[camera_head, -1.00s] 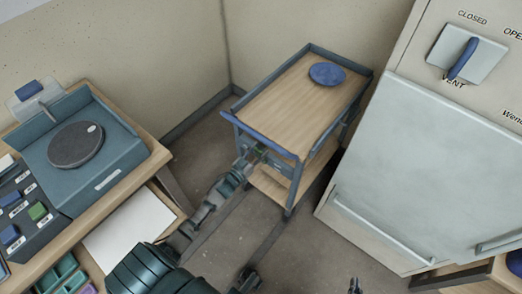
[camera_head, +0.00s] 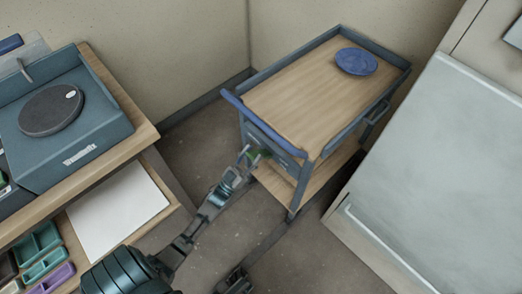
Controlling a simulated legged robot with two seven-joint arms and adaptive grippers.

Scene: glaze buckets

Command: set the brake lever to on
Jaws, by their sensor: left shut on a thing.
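A wheeled cart (camera_head: 296,172) with a wooden top stands in the middle of the view. My left arm reaches up to its near end, and my left gripper (camera_head: 252,157) is shut there, just below the blue push handle (camera_head: 262,122). A small green part (camera_head: 262,153) shows at the fingertips, on the cart's end. The brake lever is small and mostly hidden by the gripper, so its position cannot be told.
A blue round plate (camera_head: 356,61) lies on the cart's top. A bench (camera_head: 150,132) with a teal turntable device (camera_head: 75,140) stands at the left. A large pale cabinet door (camera_head: 440,170) stands at the right. Floor (camera_head: 195,135) shows left of the cart.

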